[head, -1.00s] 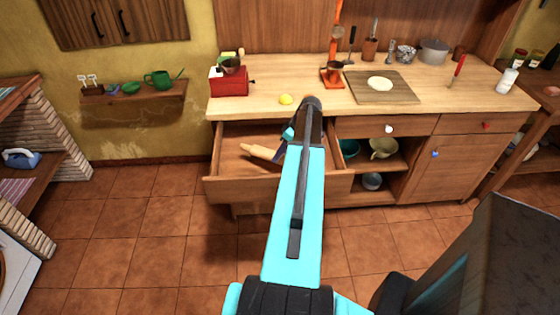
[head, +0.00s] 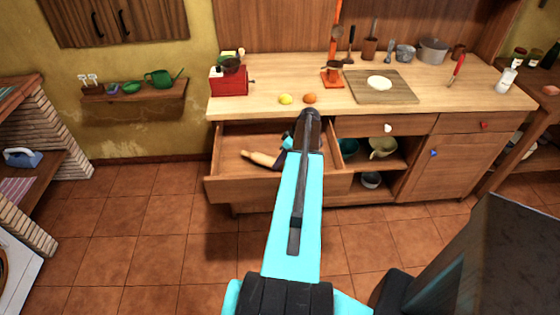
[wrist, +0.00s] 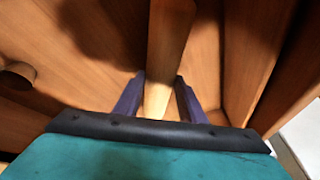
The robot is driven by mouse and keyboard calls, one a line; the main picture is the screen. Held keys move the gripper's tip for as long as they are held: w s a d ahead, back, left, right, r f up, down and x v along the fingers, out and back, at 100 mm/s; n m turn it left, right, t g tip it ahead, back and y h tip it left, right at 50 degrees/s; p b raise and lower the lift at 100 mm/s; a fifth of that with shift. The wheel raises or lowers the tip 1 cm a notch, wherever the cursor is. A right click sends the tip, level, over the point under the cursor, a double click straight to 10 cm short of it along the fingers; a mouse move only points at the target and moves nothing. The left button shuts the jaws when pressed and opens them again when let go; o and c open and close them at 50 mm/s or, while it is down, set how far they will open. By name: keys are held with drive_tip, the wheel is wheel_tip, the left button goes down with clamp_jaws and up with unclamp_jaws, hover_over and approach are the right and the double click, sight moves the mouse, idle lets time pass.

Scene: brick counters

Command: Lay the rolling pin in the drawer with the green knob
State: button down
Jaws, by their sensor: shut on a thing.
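The pale wooden rolling pin (head: 260,158) is in my gripper, with one end sticking out to the left over the open drawer (head: 236,187). In the wrist view the rolling pin (wrist: 167,50) lies between the two purple fingers of my gripper (wrist: 160,97), which are shut on it. The pin is low inside the drawer's outline; I cannot tell whether it touches the bottom. My arm hides the pin's other end and part of the drawer in the head view. No green knob shows on the open drawer's front.
A closed drawer with a white knob (head: 388,128) is to the right, above an open shelf with bowls (head: 383,147). Red (head: 484,125) and blue (head: 434,153) knobs are further right. A lemon (head: 286,99), an orange-brown round thing (head: 309,98) and a board (head: 381,87) lie on the counter.

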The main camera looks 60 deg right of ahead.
drive_tip(key=shift+f, duration=0.3)
drive_tip(key=shift+f, duration=0.1)
drive_tip(key=c, duration=1.1)
unclamp_jaws()
drive_tip(key=shift+b+v, duration=1.85)
drive_tip(key=shift+v, duration=4.25)
